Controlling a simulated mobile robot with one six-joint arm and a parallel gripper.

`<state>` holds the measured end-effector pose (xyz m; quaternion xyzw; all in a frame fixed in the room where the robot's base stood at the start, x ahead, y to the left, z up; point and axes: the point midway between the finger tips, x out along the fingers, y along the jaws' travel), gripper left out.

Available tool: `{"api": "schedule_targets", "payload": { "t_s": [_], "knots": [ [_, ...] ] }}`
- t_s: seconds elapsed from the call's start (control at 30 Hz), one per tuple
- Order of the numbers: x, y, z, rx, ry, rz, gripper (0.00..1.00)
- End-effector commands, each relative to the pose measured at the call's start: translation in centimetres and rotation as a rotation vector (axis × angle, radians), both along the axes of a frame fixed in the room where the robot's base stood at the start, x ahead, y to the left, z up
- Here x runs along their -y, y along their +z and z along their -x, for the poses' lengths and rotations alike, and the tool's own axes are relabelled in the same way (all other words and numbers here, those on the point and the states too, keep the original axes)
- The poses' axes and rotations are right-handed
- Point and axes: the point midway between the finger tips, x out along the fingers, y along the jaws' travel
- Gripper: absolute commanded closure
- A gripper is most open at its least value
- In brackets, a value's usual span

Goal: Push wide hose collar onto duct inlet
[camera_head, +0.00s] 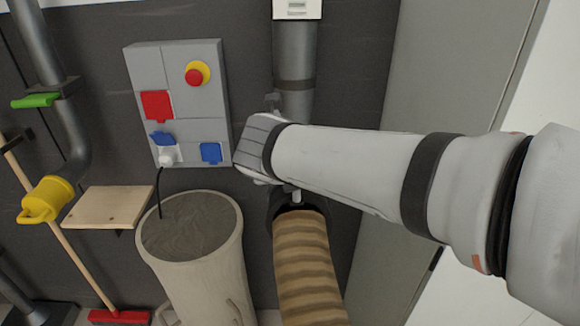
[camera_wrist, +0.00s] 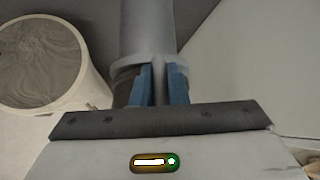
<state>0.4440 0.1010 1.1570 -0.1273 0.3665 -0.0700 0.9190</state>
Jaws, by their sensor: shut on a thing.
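The duct inlet is the lower end of a grey pipe (camera_head: 295,62) on the dark wall; the pipe also shows in the wrist view (camera_wrist: 147,28). The wide hose collar (camera_head: 283,205) is a dark ring atop a tan ribbed hose (camera_head: 308,262), below the pipe. Part of the collar shows left of the fingers in the wrist view (camera_wrist: 124,86). My gripper's blue fingers (camera_wrist: 161,86) are shut on a light grip piece of the collar, close under a grey rim. My arm hides the joint in the head view; I cannot tell whether collar and inlet touch.
A pale bin (camera_head: 195,275) stands left of the hose. A pipe with a yellow end (camera_head: 48,198) and a red broom (camera_head: 118,316) are further left. A grey panel stands right.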

Motion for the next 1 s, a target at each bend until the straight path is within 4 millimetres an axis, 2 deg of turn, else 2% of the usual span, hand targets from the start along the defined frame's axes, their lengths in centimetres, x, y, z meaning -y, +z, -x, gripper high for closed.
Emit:
{"api": "schedule_targets", "payload": {
  "t_s": [1.0],
  "knots": [
    [-0.06,0.12,-0.31,0.088,0.029,0.003,1.0]
  ]
}}
